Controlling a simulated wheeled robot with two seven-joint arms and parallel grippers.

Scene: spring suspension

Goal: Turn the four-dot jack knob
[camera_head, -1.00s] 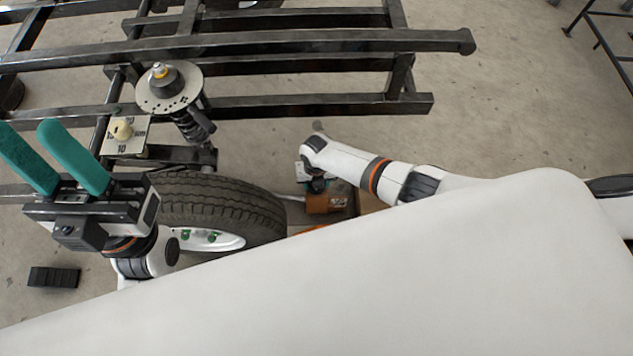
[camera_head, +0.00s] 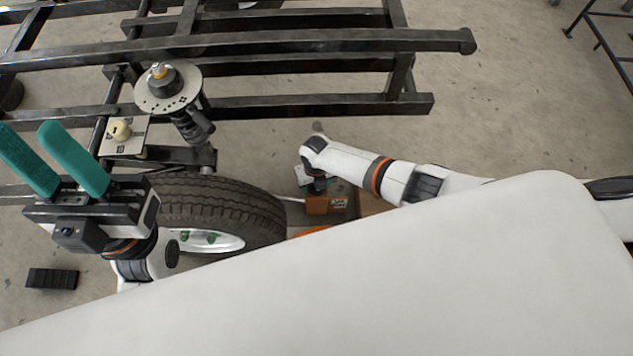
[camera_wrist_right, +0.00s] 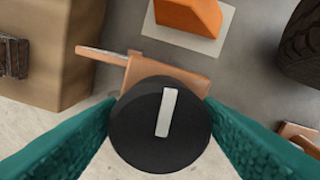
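A round black knob (camera_wrist_right: 160,142) with a white bar on its face fills the lower middle of the right wrist view. It sits at the end of an orange-brown jack body (camera_wrist_right: 165,72). No dots are readable on it. My right gripper (camera_wrist_right: 159,112) has its teal fingers on both sides of the knob, apparently touching its rim. In the head view my right gripper (camera_head: 317,184) points down beside the orange jack (camera_head: 325,205), and the knob is hidden there. My left gripper (camera_head: 62,160) is open and empty, fingers pointing up, at the left.
A tyre (camera_head: 222,203) stands left of the jack. Above it are a spring strut (camera_head: 190,122) with a round plate, a cream knob (camera_head: 120,131) on a square plate, and black frame rails (camera_head: 240,45). In the wrist view an orange block (camera_wrist_right: 188,14) and a tan box (camera_wrist_right: 45,50) are close by.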

